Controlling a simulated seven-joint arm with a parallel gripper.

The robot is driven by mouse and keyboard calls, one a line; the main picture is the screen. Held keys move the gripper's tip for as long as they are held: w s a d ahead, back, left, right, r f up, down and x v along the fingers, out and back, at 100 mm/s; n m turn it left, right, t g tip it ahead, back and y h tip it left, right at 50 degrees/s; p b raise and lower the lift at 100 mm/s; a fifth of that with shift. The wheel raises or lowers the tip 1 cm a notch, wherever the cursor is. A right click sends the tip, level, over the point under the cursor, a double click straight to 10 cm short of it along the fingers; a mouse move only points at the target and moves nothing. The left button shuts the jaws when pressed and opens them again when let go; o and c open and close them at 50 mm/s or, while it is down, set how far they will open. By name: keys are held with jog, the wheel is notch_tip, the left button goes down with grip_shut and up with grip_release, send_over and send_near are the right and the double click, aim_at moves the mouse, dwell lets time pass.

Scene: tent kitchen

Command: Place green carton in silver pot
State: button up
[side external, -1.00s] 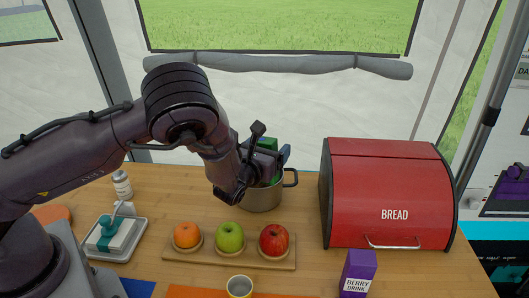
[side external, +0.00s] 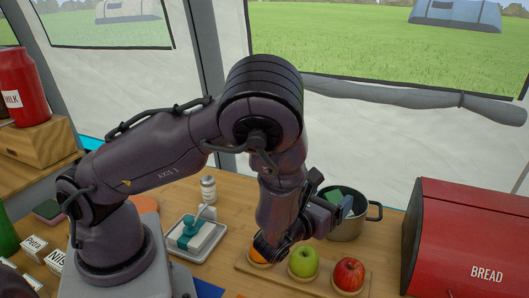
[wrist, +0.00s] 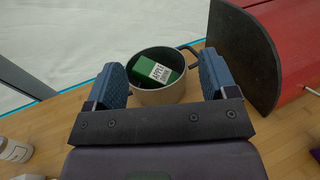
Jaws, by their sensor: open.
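The green carton (wrist: 153,72), labelled as an apple drink, lies tilted inside the silver pot (wrist: 160,97) in the wrist view. In the side view the pot (side external: 347,228) stands on the wooden counter, and a green part of the carton (side external: 338,195) shows at its rim. My gripper (wrist: 164,85) is open and empty, with its two blue fingers apart on either side of the pot in the wrist view. In the side view my gripper (side external: 338,205) is in front of and above the pot, partly hiding it. The fingers do not hold the carton.
A wooden board holds a green apple (side external: 303,262), a red apple (side external: 349,274) and a partly hidden orange fruit (side external: 261,252). The red bread box (side external: 465,240) stands right of the pot. A white dish with a teal-handled item (side external: 195,238) and a small jar (side external: 208,189) are left.

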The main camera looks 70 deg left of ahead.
jog(key=s+a+r+n+g+y, duration=0.2)
jog(key=s+a+r+n+g, duration=0.3)
jog(key=s+n+g, duration=0.45)
jog(key=s+a+r+n+g+y, duration=0.2)
jog(key=s+a+r+n+g, duration=0.3)
jog(key=n, duration=0.7)
jog(key=s+d+r+n+t+h, duration=0.3)
jog(key=s+d+r+n+h, duration=0.3)
jog(key=h, duration=0.5)
jog(key=d+r+n, duration=0.2)
jog(key=d+n, duration=0.1)
jog(key=shift+s+d+r+t+h, duration=0.15)
jog(key=shift+d+r+t+h, duration=0.15)
jog(key=shift+r+t, duration=0.1)
